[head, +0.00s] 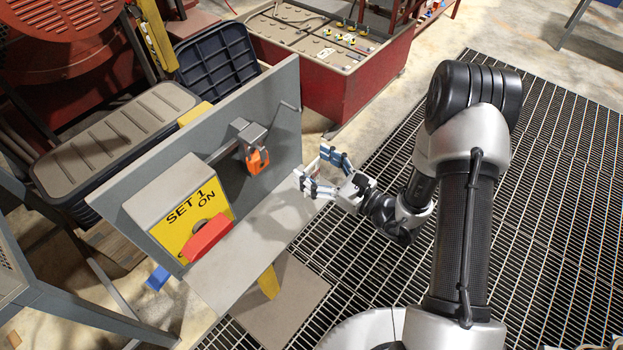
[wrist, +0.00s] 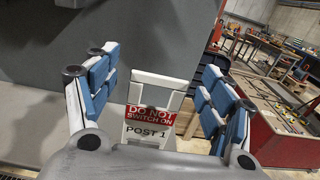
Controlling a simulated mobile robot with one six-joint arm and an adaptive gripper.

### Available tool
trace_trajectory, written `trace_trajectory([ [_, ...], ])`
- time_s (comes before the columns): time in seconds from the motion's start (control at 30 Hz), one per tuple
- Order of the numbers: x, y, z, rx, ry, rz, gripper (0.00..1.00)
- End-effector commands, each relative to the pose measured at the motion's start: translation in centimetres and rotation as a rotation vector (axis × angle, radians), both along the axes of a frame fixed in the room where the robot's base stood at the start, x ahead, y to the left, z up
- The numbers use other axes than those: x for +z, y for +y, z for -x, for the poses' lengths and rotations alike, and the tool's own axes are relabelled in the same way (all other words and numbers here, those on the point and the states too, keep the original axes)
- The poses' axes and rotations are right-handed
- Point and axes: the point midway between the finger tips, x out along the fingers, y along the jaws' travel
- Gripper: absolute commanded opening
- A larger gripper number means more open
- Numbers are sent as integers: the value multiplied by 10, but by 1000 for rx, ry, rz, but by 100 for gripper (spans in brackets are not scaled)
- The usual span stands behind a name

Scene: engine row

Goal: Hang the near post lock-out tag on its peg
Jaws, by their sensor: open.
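The lock-out tag (wrist: 150,115) is a white plate with a red "DO NOT SWITCH ON" band and "POST 1" below it. In the wrist view it stands between my gripper's fingers, with clear gaps at both sides. In the head view my fingers mostly hide it. My gripper (head: 319,174) is open, with blue-padded fingers, at the right end of the grey shelf (head: 262,215). A thin grey peg (head: 290,106) sticks out near the upper right of the upright grey panel (head: 287,135). I cannot tell what the tag's lower edge rests on.
A grey box with a yellow "SET 1 ON" face (head: 187,222) and red handle (head: 207,238) is at the panel's left. An orange padlock (head: 258,162) hangs from a bracket between box and peg. A red cabinet (head: 335,75) stands behind. Grating floor (head: 560,200) lies open at right.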

Motion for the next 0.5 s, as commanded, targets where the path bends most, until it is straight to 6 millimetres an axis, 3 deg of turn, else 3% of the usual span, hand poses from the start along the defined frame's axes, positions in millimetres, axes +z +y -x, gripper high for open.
trace_trajectory([
  [0.33, 0, 9, -8, -2, -1, -1, 75],
  [0.5, 0, 9, -7, -1, -1, -1, 64],
])
